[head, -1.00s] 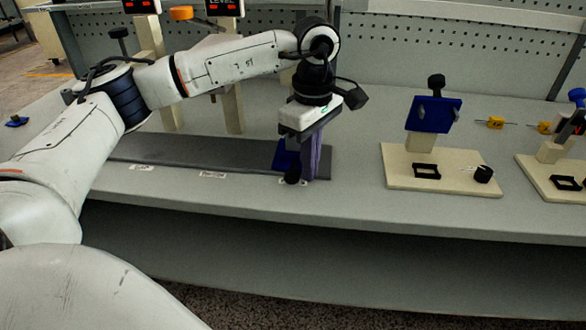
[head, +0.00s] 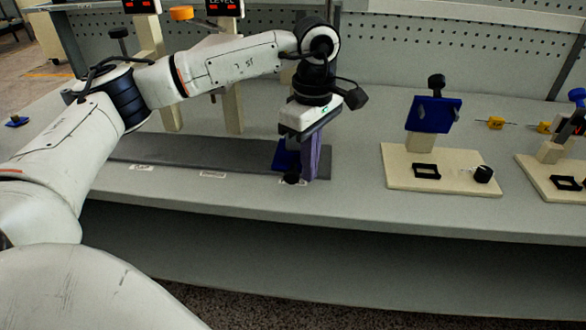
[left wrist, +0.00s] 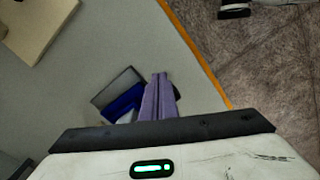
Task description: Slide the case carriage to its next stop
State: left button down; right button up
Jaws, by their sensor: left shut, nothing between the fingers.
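The case carriage (head: 284,155) is a blue block with a black knob (head: 291,178) at its front, at the right end of a dark grey track (head: 190,153) on the bench. The left gripper's body partly hides the carriage from above. My left gripper (head: 311,175) has purple fingers, shut and empty, pointing down close against the carriage's right side. In the left wrist view, the blue carriage (left wrist: 123,103) lies just left of the shut fingers (left wrist: 158,80). I cannot tell whether they touch. My right gripper is out of view.
Small white labels (head: 212,174) run along the track's front edge. A beige stand (head: 440,180) with a tilted blue plate (head: 433,115) stands to the right, and another stand (head: 560,180) beyond it. Posts with red displays (head: 224,5) rise behind the track.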

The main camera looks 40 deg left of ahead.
aim_at(303, 189)
pick_arm(q)
jog(key=shift+f+b, duration=1.1)
jog(key=shift+f, duration=0.6)
jog(key=shift+s+f, duration=0.1)
jog(key=shift+s+a+f, duration=0.1)
jog(key=shift+s+a, duration=0.2)
jog(key=shift+a, duration=0.15)
jog(key=shift+a+r+p, duration=0.1)
jog(key=shift+r+p, duration=0.35)
jog(key=shift+r, duration=0.15)
jog(key=r+p, duration=0.1)
jog(key=r, duration=0.1)
jog(key=r+p, duration=0.2)
jog(key=w+d+r+p, duration=0.1)
jog(key=r, duration=0.1)
jog(key=shift+d+r, duration=0.1)
